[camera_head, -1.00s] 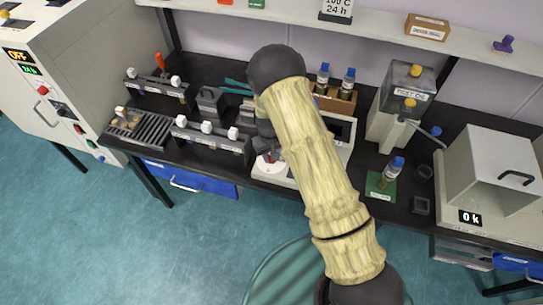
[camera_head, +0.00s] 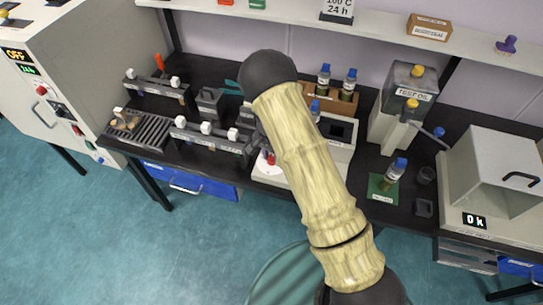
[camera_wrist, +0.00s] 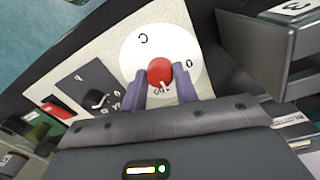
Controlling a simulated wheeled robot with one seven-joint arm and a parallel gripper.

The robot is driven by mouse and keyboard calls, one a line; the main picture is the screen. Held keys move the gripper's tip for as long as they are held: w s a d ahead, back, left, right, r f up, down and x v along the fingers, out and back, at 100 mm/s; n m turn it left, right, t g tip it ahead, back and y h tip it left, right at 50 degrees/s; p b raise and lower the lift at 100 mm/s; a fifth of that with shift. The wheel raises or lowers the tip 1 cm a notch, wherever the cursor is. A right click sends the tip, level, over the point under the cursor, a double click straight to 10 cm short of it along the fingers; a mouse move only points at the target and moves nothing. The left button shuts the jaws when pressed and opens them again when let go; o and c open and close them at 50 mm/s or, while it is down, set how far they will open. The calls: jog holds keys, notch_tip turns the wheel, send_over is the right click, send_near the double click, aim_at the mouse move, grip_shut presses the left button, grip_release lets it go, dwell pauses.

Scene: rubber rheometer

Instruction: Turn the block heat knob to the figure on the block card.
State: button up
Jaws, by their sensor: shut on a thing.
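The red knob (camera_wrist: 159,71) stands on a round white dial (camera_wrist: 187,29) in the wrist view, with a white pointer mark on its near side and some marks around the rim, only partly readable. My gripper (camera_wrist: 160,88) is shut on this knob, one purple-grey finger on each side. In the head view the red knob (camera_head: 270,158) and white dial (camera_head: 262,170) show on the front of a pale instrument (camera_head: 285,180), left of my arm. My arm hides much of the instrument and my gripper there. I cannot tell which card is the block card.
A black switch (camera_wrist: 97,98) and a red part (camera_wrist: 54,108) sit beside the dial. A grey block-like part (camera_wrist: 256,45) is close on the right in the wrist view. Racks (camera_head: 208,138) stand left of the instrument; a green mat (camera_head: 378,190) with a bottle lies right.

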aim_at(270, 156)
jog(key=m, duration=0.4)
jog(key=shift+w+m, duration=0.15)
jog(key=shift+m, duration=0.15)
dwell(0.4)
jog(key=o, duration=1)
jog(key=shift+c, duration=0.2)
notch_tip(270, 156, up, 18)
jog(key=b, duration=0.2)
jog(key=shift+w+a+f, duration=0.25)
